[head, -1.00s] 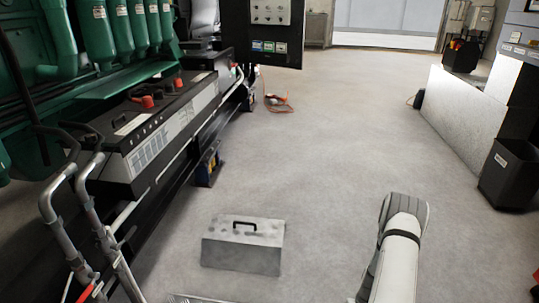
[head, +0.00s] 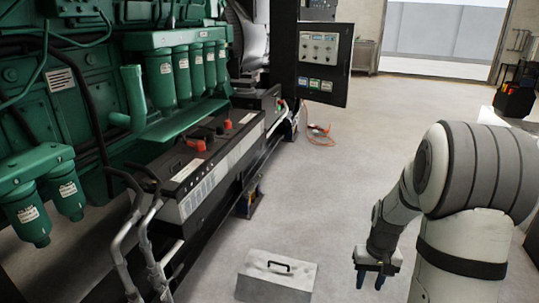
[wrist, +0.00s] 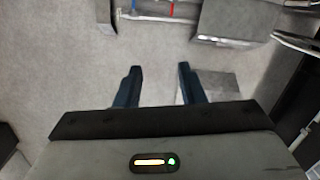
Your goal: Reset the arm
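My arm shows large at the right of the head view, bent so that its end hangs downward. My gripper (head: 371,279) points down over the bare floor, to the right of a grey toolbox. In the wrist view my gripper (wrist: 158,88) has its two dark fingers spread apart with only floor and part of a grey box-like shape beyond them. It is open and holds nothing.
The green genset (head: 95,100) with its battery box (head: 215,165) fills the left. The grey toolbox (head: 276,276) stands on the floor in front. A control panel (head: 322,60) hangs at the back. An orange cable (head: 320,135) lies on the floor. The middle floor is clear.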

